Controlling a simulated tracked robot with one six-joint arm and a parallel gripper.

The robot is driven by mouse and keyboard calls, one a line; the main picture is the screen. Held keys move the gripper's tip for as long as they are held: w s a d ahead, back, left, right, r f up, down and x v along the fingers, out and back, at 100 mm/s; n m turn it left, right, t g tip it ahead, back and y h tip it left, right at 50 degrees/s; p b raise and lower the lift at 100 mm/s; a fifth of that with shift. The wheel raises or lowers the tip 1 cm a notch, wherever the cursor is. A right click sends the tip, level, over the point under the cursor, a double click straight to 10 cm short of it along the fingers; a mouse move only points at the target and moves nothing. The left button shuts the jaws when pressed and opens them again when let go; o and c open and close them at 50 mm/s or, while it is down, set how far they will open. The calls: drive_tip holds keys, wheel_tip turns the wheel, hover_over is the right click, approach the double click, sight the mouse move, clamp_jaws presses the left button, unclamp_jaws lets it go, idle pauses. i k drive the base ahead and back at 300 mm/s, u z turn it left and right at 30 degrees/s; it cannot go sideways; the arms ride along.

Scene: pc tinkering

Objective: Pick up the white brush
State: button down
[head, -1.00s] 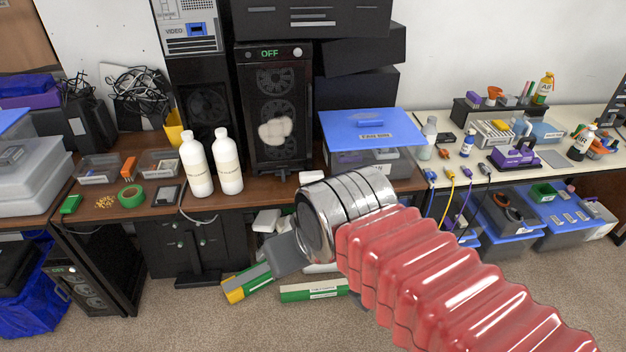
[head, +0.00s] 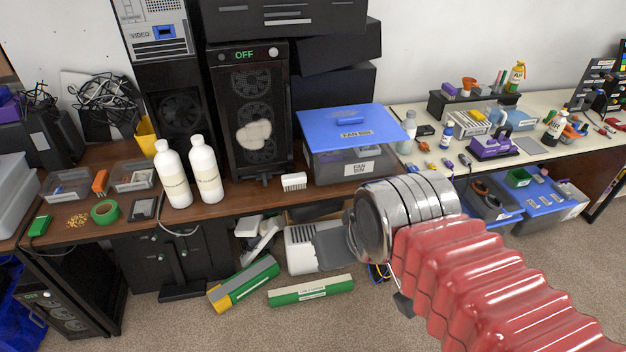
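The white brush (head: 294,181) lies on the brown desk near its front edge, just left of the lidded fan bin. Its short bristles face the front. My gripper (head: 338,247) is in front of and below the desk edge, to the lower right of the brush in the picture and apart from it. A grey flat finger sticks out to the left of the metal wrist. The wrist hides much of the gripper, so I cannot tell how far the fingers are apart.
Two white bottles (head: 189,172) stand left of the brush. The black fan tower (head: 250,110) marked OFF stands behind it. The blue-lidded fan bin (head: 350,140) stands to its right. Green boxes (head: 311,290) lie on the carpet below.

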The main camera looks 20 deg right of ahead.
sight(293, 181)
drive_tip(key=z, duration=0.05)
drive_tip(key=i, duration=1)
drive_tip(key=u, duration=0.5)
drive_tip(key=k, duration=1.3)
drive_tip(key=u, duration=0.8)
drive_tip(key=i, duration=1.15)
drive_tip(key=z, duration=0.15)
